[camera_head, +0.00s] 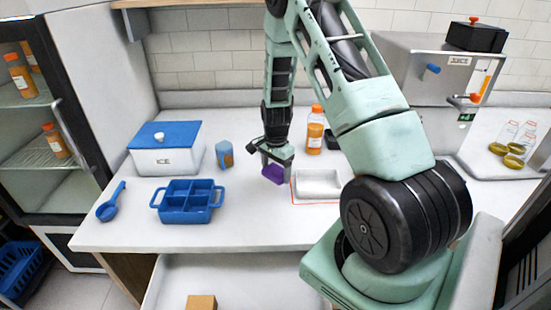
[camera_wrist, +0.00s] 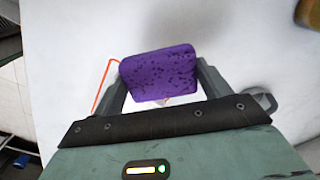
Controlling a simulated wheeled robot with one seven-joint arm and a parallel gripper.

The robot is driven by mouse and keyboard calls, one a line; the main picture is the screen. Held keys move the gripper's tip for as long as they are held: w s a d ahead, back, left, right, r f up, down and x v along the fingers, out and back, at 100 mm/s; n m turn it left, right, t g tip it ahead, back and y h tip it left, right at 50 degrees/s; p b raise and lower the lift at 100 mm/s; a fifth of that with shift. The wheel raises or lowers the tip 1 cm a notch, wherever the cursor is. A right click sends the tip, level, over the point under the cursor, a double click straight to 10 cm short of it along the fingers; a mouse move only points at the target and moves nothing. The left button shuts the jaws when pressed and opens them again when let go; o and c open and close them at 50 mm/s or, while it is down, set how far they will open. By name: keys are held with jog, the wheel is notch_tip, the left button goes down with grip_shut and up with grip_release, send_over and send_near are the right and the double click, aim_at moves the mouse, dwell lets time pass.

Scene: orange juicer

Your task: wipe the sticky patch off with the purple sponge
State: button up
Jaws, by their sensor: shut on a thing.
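The purple sponge (camera_head: 273,173) is held at the end of my gripper (camera_head: 274,160), just left of the white tray on the counter. In the wrist view the sponge (camera_wrist: 159,74) sits between the two fingers of my gripper (camera_wrist: 160,82), which are shut on it. It is low over the counter; I cannot tell whether it touches the surface. I cannot make out the sticky patch in either view. A red outline (camera_head: 318,203) runs on the counter around the white tray, and part of it shows in the wrist view (camera_wrist: 103,85).
The white tray (camera_head: 318,193) lies right of the sponge. A blue divided tray (camera_head: 188,218), blue scoop (camera_head: 110,205), ice box (camera_head: 166,160) and blue cup (camera_head: 225,154) stand left. An orange bottle (camera_head: 315,135) stands behind. The juicer (camera_head: 440,85) is at right. The front middle counter is clear.

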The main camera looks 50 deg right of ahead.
jog(key=shift+r+p, duration=0.8)
jog(key=shift+r, duration=0.65)
jog(key=shift+a+f, duration=0.1)
